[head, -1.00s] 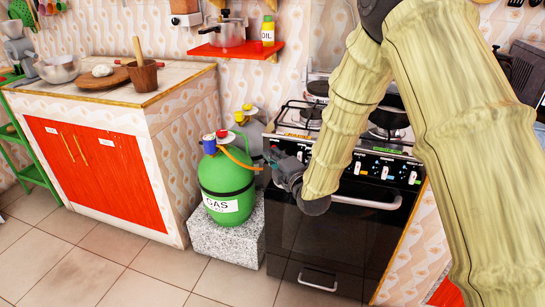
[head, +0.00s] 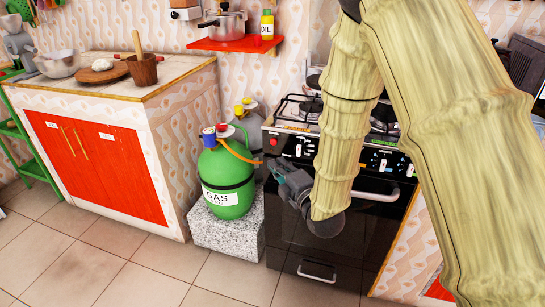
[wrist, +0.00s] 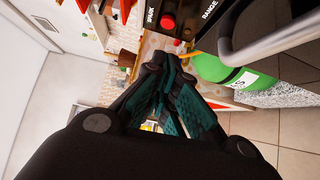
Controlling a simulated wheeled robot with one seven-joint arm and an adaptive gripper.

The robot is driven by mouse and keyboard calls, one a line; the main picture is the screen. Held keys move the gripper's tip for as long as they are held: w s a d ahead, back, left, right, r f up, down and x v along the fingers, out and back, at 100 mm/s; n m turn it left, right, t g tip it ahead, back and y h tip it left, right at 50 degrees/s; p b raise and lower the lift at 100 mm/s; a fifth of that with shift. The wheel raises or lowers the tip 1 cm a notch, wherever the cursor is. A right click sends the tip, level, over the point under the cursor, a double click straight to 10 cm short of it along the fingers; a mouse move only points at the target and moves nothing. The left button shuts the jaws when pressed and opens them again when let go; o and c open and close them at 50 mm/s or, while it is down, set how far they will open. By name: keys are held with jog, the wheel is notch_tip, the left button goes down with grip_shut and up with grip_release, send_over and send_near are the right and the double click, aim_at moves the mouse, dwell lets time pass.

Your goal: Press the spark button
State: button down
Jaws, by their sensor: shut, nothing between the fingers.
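In the wrist view the red button (wrist: 168,21) shows at the top, beside a "SPARK" label (wrist: 150,17). My gripper (head: 272,166) is shut and empty. In the head view it lies just below the button, in front of the oven's left edge. In the wrist view the shut fingertips (wrist: 155,62) point toward the panel, below the button in the picture and apart from it.
The oven handle (head: 365,193) sticks out to the right of my gripper; it looms close in the wrist view (wrist: 275,35). A green gas bottle (head: 227,178) with an orange hose (head: 240,156) stands on a stone block (head: 225,238) left of the stove. Floor in front is clear.

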jog(key=shift+v, duration=1.7)
jog(key=shift+f, duration=0.1)
